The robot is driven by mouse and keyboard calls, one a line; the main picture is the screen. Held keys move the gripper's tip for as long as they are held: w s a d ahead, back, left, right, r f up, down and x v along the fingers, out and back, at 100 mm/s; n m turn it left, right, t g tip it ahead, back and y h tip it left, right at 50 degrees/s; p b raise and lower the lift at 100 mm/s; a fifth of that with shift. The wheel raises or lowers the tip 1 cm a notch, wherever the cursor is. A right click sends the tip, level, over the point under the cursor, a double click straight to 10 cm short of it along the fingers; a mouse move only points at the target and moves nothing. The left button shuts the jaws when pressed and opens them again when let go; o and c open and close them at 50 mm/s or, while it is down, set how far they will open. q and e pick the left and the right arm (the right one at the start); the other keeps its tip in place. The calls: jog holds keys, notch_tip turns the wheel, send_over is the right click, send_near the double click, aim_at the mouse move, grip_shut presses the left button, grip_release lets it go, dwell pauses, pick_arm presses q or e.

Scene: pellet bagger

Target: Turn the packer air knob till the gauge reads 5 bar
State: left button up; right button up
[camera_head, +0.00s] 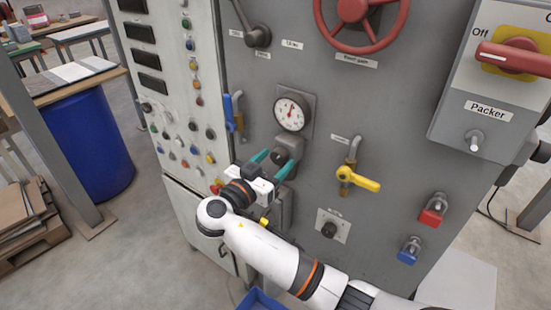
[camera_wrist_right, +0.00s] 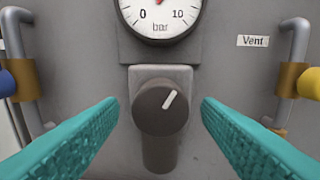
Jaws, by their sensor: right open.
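The packer air knob (camera_head: 281,157) is a dark round knob on the grey panel, just under the gauge. In the wrist view the knob (camera_wrist_right: 152,118) shows a white mark pointing up and to the right. The round white gauge (camera_head: 291,114) has a red needle pointing roughly straight up; I cannot read its exact value. In the wrist view the gauge (camera_wrist_right: 160,20) is cut off at the top, with 0, 10 and "bar" visible. My right gripper (camera_head: 274,162) is open, its teal fingers (camera_wrist_right: 160,104) on either side of the knob with gaps. My left gripper is out of view.
A blue-handled valve (camera_head: 229,113) is left of the gauge and a yellow-handled valve (camera_head: 358,180) is right of the knob. A red handwheel (camera_head: 352,12) is above. A "Packer" switch box (camera_head: 492,80) juts out at right. Buttons cover the left cabinet (camera_head: 170,60).

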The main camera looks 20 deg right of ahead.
jog(key=shift+c, duration=1.4)
jog(key=c, duration=0.7)
jog(key=shift+n+b, duration=0.3)
jog(key=shift+n, duration=0.2)
jog(key=shift+r+n, duration=0.1)
jog(key=shift+n, duration=0.9)
jog(key=o, duration=1)
jog(key=shift+d, duration=0.15)
